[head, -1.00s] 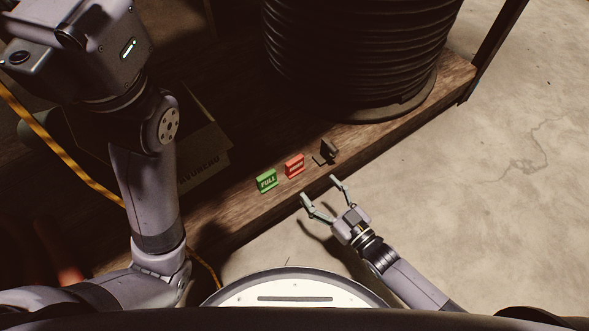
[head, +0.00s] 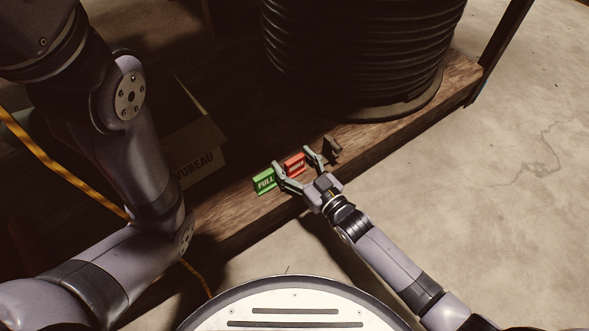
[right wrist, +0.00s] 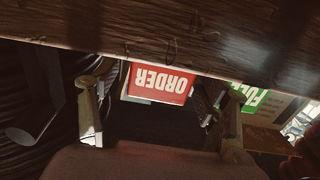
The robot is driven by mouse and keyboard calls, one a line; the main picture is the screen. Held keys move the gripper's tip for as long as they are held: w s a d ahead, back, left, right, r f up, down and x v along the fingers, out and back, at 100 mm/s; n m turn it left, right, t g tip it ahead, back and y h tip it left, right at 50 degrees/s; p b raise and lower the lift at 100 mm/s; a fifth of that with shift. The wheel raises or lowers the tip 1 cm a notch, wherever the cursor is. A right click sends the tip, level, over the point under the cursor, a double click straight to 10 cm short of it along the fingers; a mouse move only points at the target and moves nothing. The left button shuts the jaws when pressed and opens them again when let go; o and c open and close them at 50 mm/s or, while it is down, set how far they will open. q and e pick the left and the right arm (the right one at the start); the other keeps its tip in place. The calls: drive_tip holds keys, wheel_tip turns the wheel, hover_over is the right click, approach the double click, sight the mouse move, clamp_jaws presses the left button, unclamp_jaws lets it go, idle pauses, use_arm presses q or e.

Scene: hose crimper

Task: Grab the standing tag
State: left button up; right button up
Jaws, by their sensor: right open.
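A red tag marked ORDER (head: 294,163) stands upright on the wooden shelf. It shows upside down in the right wrist view (right wrist: 160,82). A green tag marked FULL (head: 264,182) stands to its left and also shows in the right wrist view (right wrist: 255,98). A small dark piece (head: 332,148) stands to the right of the red tag. My right gripper (head: 293,162) is open, with one finger on each side of the red tag and the left finger between it and the green tag. Contact with the red tag cannot be made out. My left gripper is out of view.
A large black ribbed hose coil (head: 365,50) stands behind the tags on the shelf (head: 410,122). A cardboard box (head: 200,150) is at the left, near my left arm. An orange cable (head: 60,168) hangs at far left. Bare floor (head: 480,210) lies to the right.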

drive_tip(key=shift+c, duration=0.6)
drive_tip(key=c, duration=0.9)
drive_tip(key=shift+c, duration=0.2)
